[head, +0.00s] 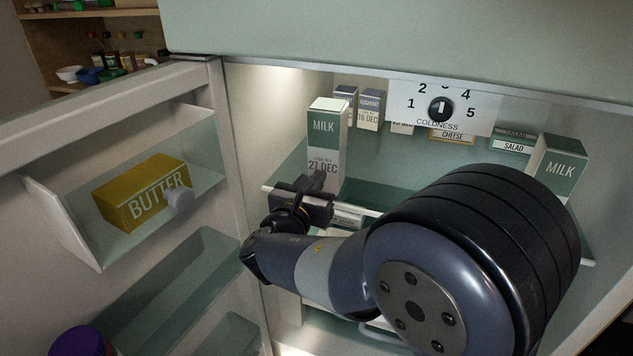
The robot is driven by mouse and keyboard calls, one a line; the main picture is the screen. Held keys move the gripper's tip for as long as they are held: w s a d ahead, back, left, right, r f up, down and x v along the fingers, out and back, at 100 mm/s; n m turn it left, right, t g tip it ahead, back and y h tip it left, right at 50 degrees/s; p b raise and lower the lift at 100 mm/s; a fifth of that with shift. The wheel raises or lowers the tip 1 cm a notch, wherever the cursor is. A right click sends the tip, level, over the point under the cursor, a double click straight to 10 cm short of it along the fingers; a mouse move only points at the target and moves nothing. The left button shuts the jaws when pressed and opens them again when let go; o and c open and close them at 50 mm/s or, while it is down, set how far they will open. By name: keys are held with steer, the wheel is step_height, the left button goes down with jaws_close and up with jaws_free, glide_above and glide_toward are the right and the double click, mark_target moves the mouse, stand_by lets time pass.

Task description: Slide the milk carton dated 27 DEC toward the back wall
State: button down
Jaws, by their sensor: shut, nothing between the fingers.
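The milk carton dated 27 DEC (326,138) is tall, white and green, and stands upright near the front left of the fridge's upper glass shelf (373,196). My gripper (318,183) is shut and holds nothing. It is at the lower front of this carton and overlaps the carton's base in the picture; I cannot tell whether it touches. A second milk carton (563,165) stands at the right of the shelf, its date hidden behind my arm. The back wall (400,160) shows partly behind the cartons.
Cheese (452,136) and salad (514,143) packs are at the back right. The coldness dial (440,109) hangs above. The open door with butter (142,192) is at left. My arm hides much of the lower right.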

steer(key=x, duration=1.1)
steer(key=shift+w+f, duration=0.1)
steer(key=shift+w, duration=0.15)
